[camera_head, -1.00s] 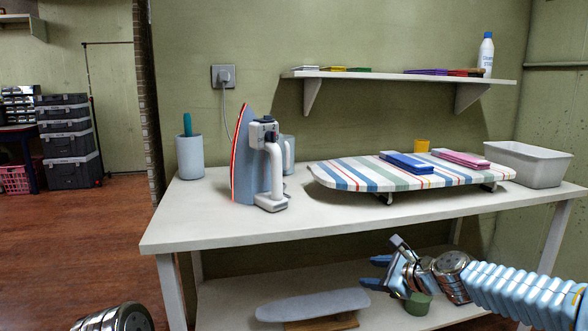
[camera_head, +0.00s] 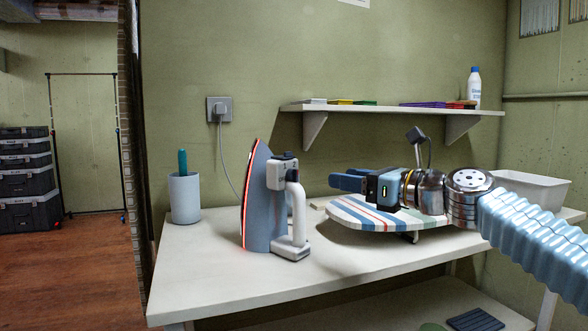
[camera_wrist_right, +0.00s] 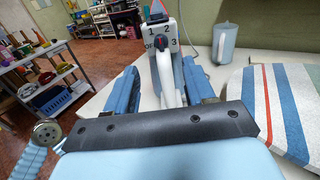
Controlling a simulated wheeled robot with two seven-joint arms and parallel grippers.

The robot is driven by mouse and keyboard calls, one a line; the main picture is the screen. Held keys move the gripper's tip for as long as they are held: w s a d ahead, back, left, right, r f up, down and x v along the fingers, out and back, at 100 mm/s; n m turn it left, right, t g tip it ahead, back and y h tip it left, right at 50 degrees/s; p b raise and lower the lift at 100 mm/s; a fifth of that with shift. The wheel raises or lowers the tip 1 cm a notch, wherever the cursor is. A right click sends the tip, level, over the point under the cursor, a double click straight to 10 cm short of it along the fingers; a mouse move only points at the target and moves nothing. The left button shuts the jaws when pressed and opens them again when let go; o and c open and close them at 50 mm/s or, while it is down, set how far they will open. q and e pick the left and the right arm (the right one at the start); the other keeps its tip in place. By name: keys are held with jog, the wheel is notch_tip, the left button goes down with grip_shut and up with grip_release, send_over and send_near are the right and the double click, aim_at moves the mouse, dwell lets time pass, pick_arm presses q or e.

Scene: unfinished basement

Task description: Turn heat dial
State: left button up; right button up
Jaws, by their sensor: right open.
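The iron (camera_head: 262,205) stands upright on its heel on the white table, its soleplate edge glowing red toward the left. In the right wrist view its white top (camera_wrist_right: 163,58) faces me, with the heat dial (camera_wrist_right: 159,43) among the marks 1, 2, 3 and a partly hidden OFF. The dial's setting is too small to tell. My right gripper (camera_head: 347,183) is to the right of the iron, apart from it, pointing left at about its upper height. Its two blue fingers (camera_wrist_right: 162,85) are spread with nothing held between them. My left gripper is out of view.
The striped ironing board (camera_head: 375,217) lies behind my right gripper. A cup with a teal handle (camera_head: 184,197) is at the left. The iron's cord runs to the wall socket (camera_head: 219,109). The front table is clear.

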aim_at(294, 175)
jog(key=p+x, duration=0.4)
jog(key=x, duration=0.7)
jog(key=shift+w+a, duration=0.1)
jog(key=shift+a, duration=0.1)
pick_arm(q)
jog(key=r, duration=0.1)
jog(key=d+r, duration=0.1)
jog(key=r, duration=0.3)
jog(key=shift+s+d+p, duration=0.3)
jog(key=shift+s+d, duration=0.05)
pick_arm(e)
jog(key=shift+w+a, duration=0.25)
jog(key=shift+w, duration=0.05)
jog(key=shift+f, duration=0.1)
jog(key=shift+c, duration=0.5)
grip_shut()
